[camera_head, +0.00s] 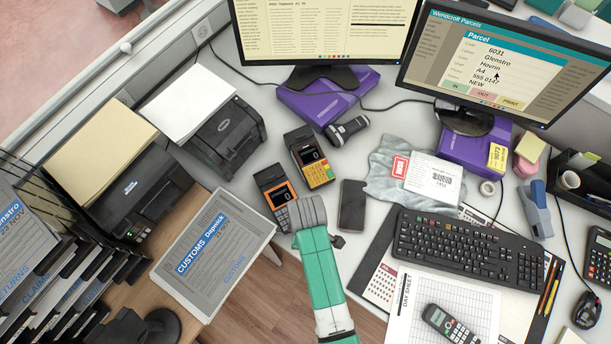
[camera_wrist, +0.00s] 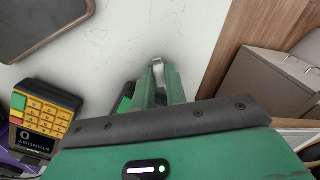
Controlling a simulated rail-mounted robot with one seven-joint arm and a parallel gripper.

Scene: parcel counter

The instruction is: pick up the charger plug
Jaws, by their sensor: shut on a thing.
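My gripper (camera_head: 309,213) is over the counter's front edge, between the orange card terminal and the dark phone; its fingertips are hidden from the head view by the hand. In the wrist view, the two green fingers (camera_wrist: 159,83) are close together, shut on a small pale piece (camera_wrist: 158,66) at their tips. This is what shows of the charger plug; most of it is hidden by the fingers. Whether it touches the white counter top cannot be told.
The orange terminal (camera_head: 275,195) and yellow-keyed terminal (camera_head: 312,159) stand left of and behind my gripper. The phone (camera_head: 352,205) lies close on the right, the keyboard (camera_head: 465,250) farther right.

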